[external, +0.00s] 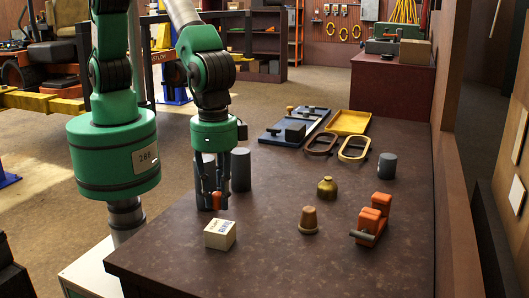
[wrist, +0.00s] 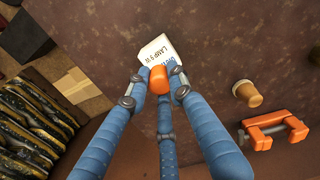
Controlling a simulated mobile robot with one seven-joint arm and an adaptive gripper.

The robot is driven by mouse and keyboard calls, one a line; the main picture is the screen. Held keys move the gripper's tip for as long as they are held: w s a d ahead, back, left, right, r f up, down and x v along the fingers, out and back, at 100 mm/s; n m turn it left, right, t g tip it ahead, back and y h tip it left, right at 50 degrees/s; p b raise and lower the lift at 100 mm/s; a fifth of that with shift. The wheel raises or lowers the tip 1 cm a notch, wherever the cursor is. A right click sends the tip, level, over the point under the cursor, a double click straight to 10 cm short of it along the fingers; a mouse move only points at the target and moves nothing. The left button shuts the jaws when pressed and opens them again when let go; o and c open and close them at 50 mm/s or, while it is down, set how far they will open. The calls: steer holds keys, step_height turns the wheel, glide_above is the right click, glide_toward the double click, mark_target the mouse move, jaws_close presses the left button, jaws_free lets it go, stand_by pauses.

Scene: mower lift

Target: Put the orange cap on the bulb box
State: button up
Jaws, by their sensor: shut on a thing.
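The orange cap (wrist: 159,79) is held between the fingertips of my gripper (wrist: 158,88), which is shut on it. In the external view the cap (external: 216,200) shows low between the fingers of my gripper (external: 214,204). The bulb box (wrist: 157,50) is a small pale box with dark print. In the external view the bulb box (external: 220,234) sits on the table, nearer the camera than my gripper. In the wrist view the cap and fingertips cover part of the box's lower edge. The cap appears apart from the box, but its exact height is hard to tell.
A cork-like stopper (external: 309,220), a brass bottle (external: 327,188) and an orange clamp (external: 372,220) stand right of the box on the dark table (external: 270,265). Grey cylinders (external: 240,170) stand close behind my gripper. The table right of the box is clear up to the stopper.

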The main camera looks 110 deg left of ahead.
mark_target(220, 225)
steer(key=shift+f+b, duration=0.35)
steer(key=shift+f, duration=2.15)
steer(key=o, duration=0.8)
steer(key=shift+f, duration=0.15)
steer(key=shift+o, duration=0.2)
step_height(220, 225, up, 12)
steer(key=shift+r+p, duration=0.2)
steer(key=shift+p, duration=0.65)
